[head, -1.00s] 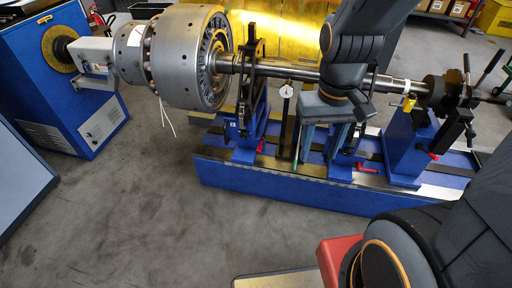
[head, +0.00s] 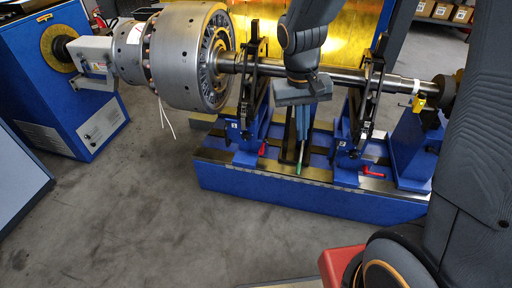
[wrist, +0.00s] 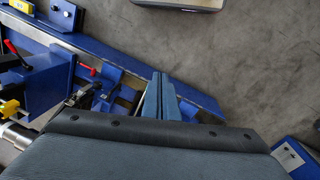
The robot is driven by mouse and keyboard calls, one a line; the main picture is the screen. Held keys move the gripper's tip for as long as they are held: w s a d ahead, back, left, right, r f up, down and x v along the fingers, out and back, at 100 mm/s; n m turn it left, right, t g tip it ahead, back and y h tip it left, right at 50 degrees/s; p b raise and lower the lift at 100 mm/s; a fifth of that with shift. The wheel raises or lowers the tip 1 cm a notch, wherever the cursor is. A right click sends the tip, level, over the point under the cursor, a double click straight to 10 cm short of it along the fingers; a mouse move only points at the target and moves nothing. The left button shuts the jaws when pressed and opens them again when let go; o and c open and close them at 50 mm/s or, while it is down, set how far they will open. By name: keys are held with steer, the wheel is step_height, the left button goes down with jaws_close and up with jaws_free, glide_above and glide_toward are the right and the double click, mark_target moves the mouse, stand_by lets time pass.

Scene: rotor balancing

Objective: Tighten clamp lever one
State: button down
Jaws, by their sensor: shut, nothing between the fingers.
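Two red clamp levers show in the head view. One (head: 262,149) is at the foot of the left blue support, and the other (head: 373,172) is at the foot of the right one. I cannot tell from labels which is lever one. My gripper (head: 301,138) is shut and empty, pointing down between the two supports, in front of the shaft and above the blue bed. In the wrist view its blue fingers (wrist: 165,82) are together. A red lever (wrist: 87,68) lies left of them, apart from them, and another red handle (wrist: 13,46) is at the far left.
The steel shaft (head: 348,78) and large rotor (head: 188,58) lie across the supports, behind my gripper. The blue bed (head: 285,185) has open grey floor (head: 140,215) in front. A red box (head: 338,262) stands at the bottom.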

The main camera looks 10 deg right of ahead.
steer(key=w+a+f+t+h+b, duration=0.1)
steer(key=w+a+f+b, duration=0.3)
steer(key=w+f, duration=0.4)
steer(key=w+a+f+m+t+h+b, duration=0.1)
steer(key=w+a+f+b, duration=0.4)
steer(key=w, duration=0.7)
steer(key=w+a+f+m+t+h+b, duration=0.1)
steer(key=w+a+f+b, duration=0.3)
steer(key=w+a+f, duration=0.4)
step_height(320, 180, down, 5)
steer(key=shift+w+a+r+t+h, duration=0.15)
steer(key=shift+w+a+t+h, duration=0.2)
steer(key=shift+w+h, duration=0.5)
steer(key=shift+d, duration=0.15)
steer(key=b, duration=0.2)
glide_toward(263, 146)
steer(key=w+a+f, duration=0.2)
steer(key=w+f, duration=0.1)
steer(key=f, duration=0.1)
steer(key=shift+w+d+f, duration=0.1)
steer(key=shift+d+f, duration=0.15)
steer(key=shift+d, duration=0.4)
steer(key=shift+s+d+f, duration=0.1)
steer(key=shift+d+f, duration=0.1)
steer(key=shift+d, duration=0.45)
steer(key=shift+w+d+f, duration=0.1)
steer(key=shift+d+f, duration=0.15)
steer(key=shift+d, duration=0.4)
steer(key=shift+r+y, duration=0.1)
steer(key=shift+y, duration=0.15)
